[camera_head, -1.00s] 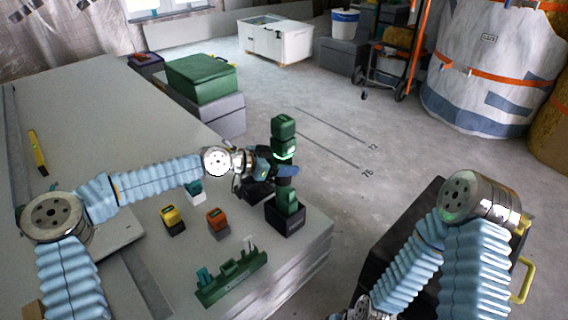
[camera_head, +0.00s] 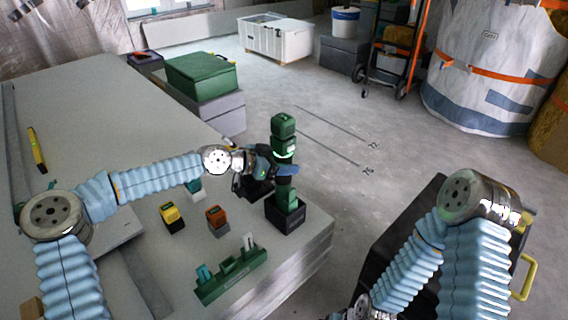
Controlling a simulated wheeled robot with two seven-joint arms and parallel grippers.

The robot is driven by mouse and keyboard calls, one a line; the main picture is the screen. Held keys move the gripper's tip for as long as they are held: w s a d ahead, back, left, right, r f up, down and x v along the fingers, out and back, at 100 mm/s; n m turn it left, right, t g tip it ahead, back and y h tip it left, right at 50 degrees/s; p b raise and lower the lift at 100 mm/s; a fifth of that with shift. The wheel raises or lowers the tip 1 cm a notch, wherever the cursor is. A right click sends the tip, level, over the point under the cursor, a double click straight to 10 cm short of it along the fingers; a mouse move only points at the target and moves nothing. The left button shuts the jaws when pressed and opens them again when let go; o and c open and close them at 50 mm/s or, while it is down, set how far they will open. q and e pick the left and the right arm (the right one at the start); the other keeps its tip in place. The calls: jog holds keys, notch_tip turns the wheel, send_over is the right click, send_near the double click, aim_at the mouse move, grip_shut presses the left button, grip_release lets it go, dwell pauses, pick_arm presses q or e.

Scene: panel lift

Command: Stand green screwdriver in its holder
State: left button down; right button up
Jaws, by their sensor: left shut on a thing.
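The green screwdriver (camera_head: 283,126) stands about upright, its thick green head on top and its green foot lower down. Its foot is at the open top of a dark box-shaped holder (camera_head: 284,219) on the near right corner of the table. The foot looks at least partly inside the holder; how deep it sits is hidden by the front wall. My left gripper (camera_head: 284,168) comes in from the left and is shut around the screwdriver's middle, above the holder. My right arm shows at the lower right, but its gripper is out of view.
On the table (camera_head: 90,130) are a green rack (camera_head: 232,277) with small pieces, a yellow block (camera_head: 171,217), an orange block (camera_head: 216,219) and a yellow tool (camera_head: 37,150). A green case (camera_head: 201,77) stands beyond.

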dwell(0.4)
pick_arm(q)
jog(key=shift+c, duration=1.9)
grip_release()
jog(key=shift+o, duration=0.7)
jog(key=shift+f, duration=0.15)
jog(key=shift+o, duration=1.2)
jog(key=shift+s+a, duration=0.1)
jog(key=shift+a, duration=0.1)
jog(key=shift+s+a, duration=0.35)
jog(key=shift+a, duration=0.2)
jog(key=shift+s+a, duration=0.35)
jog(key=shift+a, duration=0.2)
